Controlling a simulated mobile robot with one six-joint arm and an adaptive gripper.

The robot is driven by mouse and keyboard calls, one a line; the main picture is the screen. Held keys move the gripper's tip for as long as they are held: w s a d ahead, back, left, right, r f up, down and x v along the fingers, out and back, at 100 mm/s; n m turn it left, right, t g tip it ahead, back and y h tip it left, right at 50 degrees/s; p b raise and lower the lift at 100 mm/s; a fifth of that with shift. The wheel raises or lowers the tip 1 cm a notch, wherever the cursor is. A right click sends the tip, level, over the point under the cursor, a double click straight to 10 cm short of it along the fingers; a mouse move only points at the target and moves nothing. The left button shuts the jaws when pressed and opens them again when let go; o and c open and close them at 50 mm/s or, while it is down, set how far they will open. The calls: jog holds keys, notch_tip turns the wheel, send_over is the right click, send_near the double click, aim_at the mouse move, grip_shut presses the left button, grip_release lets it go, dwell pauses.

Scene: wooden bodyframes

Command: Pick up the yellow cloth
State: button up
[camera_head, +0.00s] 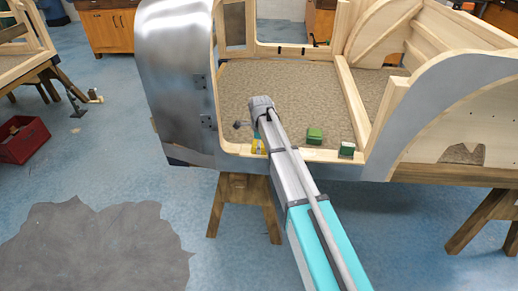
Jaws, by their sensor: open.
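My arm reaches up from the bottom of the picture to the wooden vehicle body. My gripper (262,104) is at its far end, over the front left part of the carpeted floor, and is open. Its fingers are too small and hidden to make out clearly. A small yellow thing (257,146), perhaps the yellow cloth, shows at the front sill just below the arm's end, partly covered by my arm. I cannot tell whether the gripper touches it. A small dark thing (241,125) shows just left of the arm's end.
A green block (315,135) and a green and white block (347,149) lie near the front sill. A curved metal panel (176,65) rises at the left and wooden side frames (400,105) at the right. Wooden trestles (240,192) support the body. A red crate (25,135) stands far left.

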dwell(0.3)
jog(key=c, duration=0.8)
jog(key=shift+o, duration=0.2)
jog(key=shift+r, duration=0.15)
jog(key=shift+r+p, duration=1)
jog(key=shift+p, duration=0.1)
jog(key=s+d+r+p, duration=0.5)
jog(key=s+r+p, duration=0.5)
jog(key=s, duration=0.2)
jog(key=shift+s+d+r+p, duration=0.4)
